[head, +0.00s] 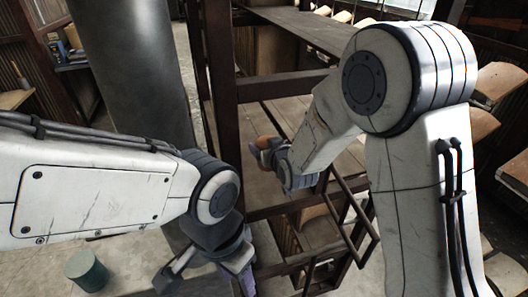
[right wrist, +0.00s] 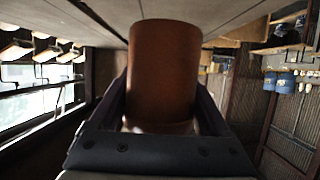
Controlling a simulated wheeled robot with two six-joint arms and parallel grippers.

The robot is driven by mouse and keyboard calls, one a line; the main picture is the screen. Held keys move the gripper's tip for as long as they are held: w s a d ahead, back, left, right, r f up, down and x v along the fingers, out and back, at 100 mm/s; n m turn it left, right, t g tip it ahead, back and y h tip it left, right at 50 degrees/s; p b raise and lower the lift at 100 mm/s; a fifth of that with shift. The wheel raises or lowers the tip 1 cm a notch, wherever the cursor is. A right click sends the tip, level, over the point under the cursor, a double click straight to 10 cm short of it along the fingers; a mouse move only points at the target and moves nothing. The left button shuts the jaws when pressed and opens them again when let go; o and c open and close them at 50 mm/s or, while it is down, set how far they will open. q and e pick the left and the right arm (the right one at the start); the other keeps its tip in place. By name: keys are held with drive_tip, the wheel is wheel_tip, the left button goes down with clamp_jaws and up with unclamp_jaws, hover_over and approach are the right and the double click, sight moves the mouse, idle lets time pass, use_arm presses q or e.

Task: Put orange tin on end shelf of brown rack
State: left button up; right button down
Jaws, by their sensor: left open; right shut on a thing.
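The orange tin (head: 266,142) looks brown-orange and is small in the head view, partly hidden by my right gripper (head: 268,156). That gripper is shut on it. In the right wrist view the tin (right wrist: 162,70) stands out between the two fingers. The brown rack (head: 223,90) has dark metal posts and wooden shelves. The tin shows in front of a slatted shelf (head: 250,186) inside the frame; I cannot tell whether it touches that shelf. My left gripper (head: 208,285) is open and empty at the bottom, in front of the rack.
A teal can (head: 87,271) stands at the lower left. A higher rack shelf (head: 300,26) lies at the back. Rack posts and crossbars stand close around my right forearm. A dark open frame (head: 350,222) hangs at the rack's right side. Wooden seat-like panels line the right edge.

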drive_tip(key=shift+w+a+f, duration=0.2)
drive_tip(key=shift+w+f, duration=0.05)
drive_tip(key=shift+w, duration=0.3)
wheel_tip(320, 180, down, 4)
drive_tip(key=shift+r+p, duration=0.15)
drive_tip(key=shift+p, duration=0.7)
drive_tip(key=shift+f, duration=0.2)
